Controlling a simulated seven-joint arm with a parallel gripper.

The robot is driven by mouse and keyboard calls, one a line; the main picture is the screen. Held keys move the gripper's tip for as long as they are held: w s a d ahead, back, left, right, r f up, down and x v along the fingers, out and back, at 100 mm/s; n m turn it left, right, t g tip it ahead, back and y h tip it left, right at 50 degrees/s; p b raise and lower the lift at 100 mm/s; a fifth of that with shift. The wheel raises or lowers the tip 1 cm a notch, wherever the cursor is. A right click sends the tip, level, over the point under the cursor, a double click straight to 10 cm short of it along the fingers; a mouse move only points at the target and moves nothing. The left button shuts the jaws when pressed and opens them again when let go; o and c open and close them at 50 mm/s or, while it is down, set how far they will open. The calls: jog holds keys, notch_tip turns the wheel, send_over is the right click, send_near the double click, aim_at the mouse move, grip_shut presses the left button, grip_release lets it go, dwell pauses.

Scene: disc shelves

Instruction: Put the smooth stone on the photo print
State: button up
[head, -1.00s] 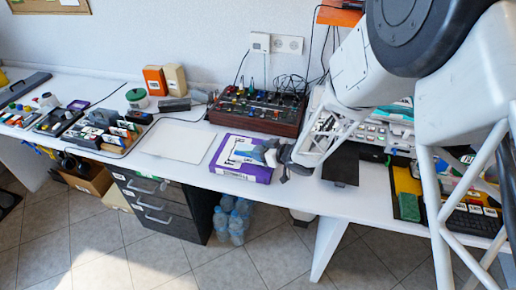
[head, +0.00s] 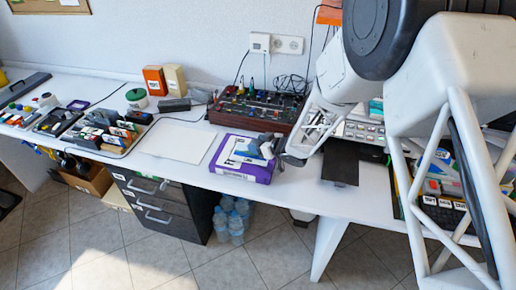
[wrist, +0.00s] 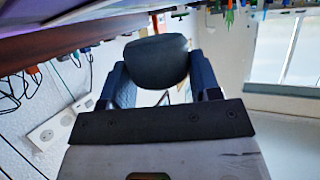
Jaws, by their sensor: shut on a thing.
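My gripper (head: 264,147) is above the purple-edged box with a white top (head: 247,170), near its back right part. In the wrist view, the blue fingers (wrist: 160,80) are shut on a dark, smooth, rounded stone (wrist: 156,60). The stone is hard to make out in the head view. I cannot clearly identify the photo print. A flat, pale sheet-like thing (head: 178,140) lies on the table left of the box, but its surface shows no clear picture.
A mixer with knobs and a red-brown case (head: 255,112) stands behind the box. A dark flat pad (head: 341,165) lies to its right. Trays of small items (head: 105,132) stand at the left. Bare white table (head: 295,190) shows in front of the pad.

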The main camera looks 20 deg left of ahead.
jog(key=shift+f, duration=1.1)
jog(key=shift+f, duration=0.1)
jog(key=o, duration=1.1)
jog(key=shift+c, duration=0.2)
jog(key=shift+s+d+r, duration=0.1)
jog(key=shift+d+r, duration=0.2)
jog(key=shift+d, duration=0.1)
jog(key=v, duration=1.1)
jog(key=shift+r, duration=0.1)
